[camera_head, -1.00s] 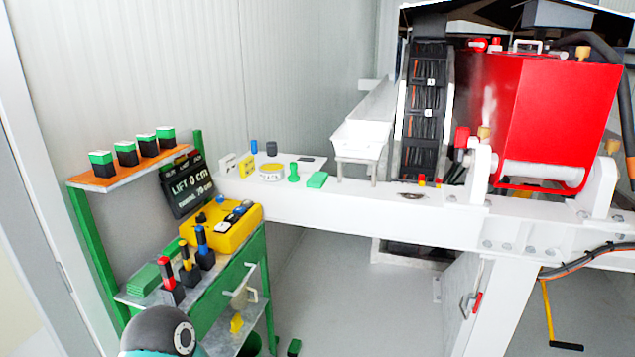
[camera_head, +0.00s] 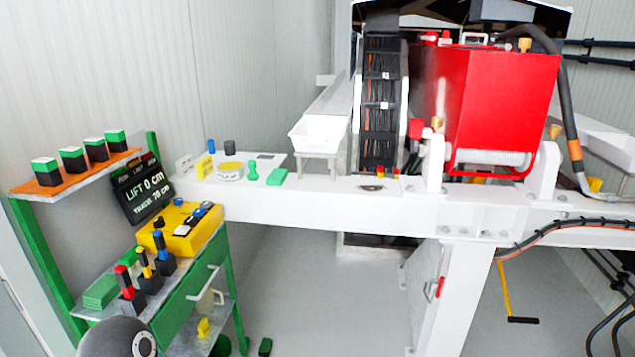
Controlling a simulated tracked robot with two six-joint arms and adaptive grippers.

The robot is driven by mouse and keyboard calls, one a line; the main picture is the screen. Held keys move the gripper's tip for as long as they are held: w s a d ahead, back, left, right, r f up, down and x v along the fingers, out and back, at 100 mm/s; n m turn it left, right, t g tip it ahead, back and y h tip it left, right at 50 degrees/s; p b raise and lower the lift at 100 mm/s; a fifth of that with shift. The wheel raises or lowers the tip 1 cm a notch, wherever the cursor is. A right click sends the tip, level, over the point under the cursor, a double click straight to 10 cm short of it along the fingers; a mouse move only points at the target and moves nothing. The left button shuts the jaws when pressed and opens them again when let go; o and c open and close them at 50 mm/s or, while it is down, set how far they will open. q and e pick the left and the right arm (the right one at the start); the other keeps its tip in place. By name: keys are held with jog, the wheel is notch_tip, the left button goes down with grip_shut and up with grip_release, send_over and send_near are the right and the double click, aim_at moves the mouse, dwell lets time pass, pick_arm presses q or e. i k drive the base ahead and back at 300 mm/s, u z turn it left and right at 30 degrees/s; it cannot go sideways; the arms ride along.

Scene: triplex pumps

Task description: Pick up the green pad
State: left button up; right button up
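A small flat green pad (camera_head: 278,177) lies on the white beam (camera_head: 300,200), at the left part of the beam. A green knob-shaped piece (camera_head: 253,172) stands just left of it, apart from it. Flat green blocks (camera_head: 100,291) also lie on the top of the green cart at lower left. A rounded dark grey part of my own arm shows at the bottom left edge. Neither of my grippers is in view, and nothing touches the pad.
The green cart (camera_head: 190,295) holds a yellow control box (camera_head: 181,231) and several coloured-top levers. An orange shelf (camera_head: 75,174) carries several green-and-black blocks. A white tray (camera_head: 318,134) and a red machine (camera_head: 500,105) stand along the beam. The grey floor (camera_head: 310,300) below is mostly clear.

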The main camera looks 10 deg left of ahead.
aim_at(276, 177)
jog(key=z, duration=0.2)
jog(key=i, duration=1.8)
jog(key=u, duration=0.4)
